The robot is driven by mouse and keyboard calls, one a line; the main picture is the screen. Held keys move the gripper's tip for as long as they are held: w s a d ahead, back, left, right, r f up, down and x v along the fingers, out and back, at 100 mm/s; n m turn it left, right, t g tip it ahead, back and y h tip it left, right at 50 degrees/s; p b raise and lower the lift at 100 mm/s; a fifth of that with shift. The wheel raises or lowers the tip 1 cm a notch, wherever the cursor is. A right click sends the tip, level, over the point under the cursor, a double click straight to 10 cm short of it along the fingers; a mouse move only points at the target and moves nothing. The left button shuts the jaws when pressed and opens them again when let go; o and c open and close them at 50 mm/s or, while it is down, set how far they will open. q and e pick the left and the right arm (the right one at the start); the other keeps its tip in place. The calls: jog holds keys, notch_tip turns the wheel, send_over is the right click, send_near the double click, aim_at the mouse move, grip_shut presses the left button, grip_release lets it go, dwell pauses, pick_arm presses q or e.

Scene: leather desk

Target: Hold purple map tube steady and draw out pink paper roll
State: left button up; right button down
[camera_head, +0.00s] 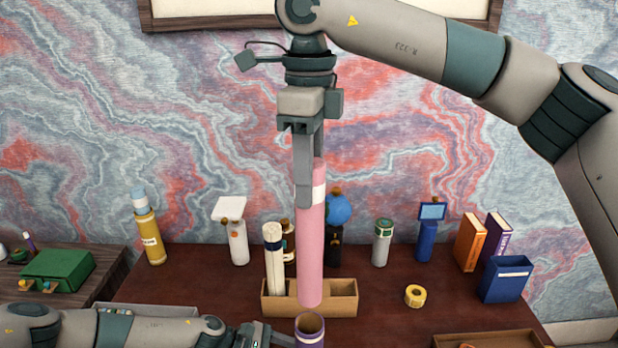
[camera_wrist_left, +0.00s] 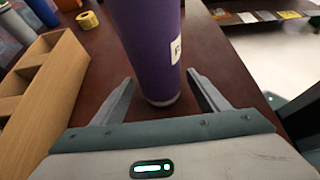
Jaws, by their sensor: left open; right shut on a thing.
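The purple map tube (camera_head: 311,341) stands upright at the bottom middle of the head view, its open top showing. It also fills the upper middle of the left wrist view (camera_wrist_left: 152,45), with a white label. My left gripper (camera_wrist_left: 160,78) is open, with one finger on each side of the tube's lower part. The pink paper roll (camera_head: 311,250) hangs upright, its lower end just above the tube's mouth in the picture. My right gripper (camera_head: 306,190) is shut on the roll's upper part, near its white band.
A cardboard divider box (camera_head: 342,298) holding a cream roll (camera_head: 273,258) stands behind the tube. A yellow tape roll (camera_head: 415,296) and a blue box (camera_head: 506,280) are to the right. Bottles, a blue globe (camera_head: 338,209) and books stand along the back. The desk between tape and blue box is clear.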

pick_arm(q)
jog(key=v, duration=1.1)
jog(key=shift+a, duration=0.1)
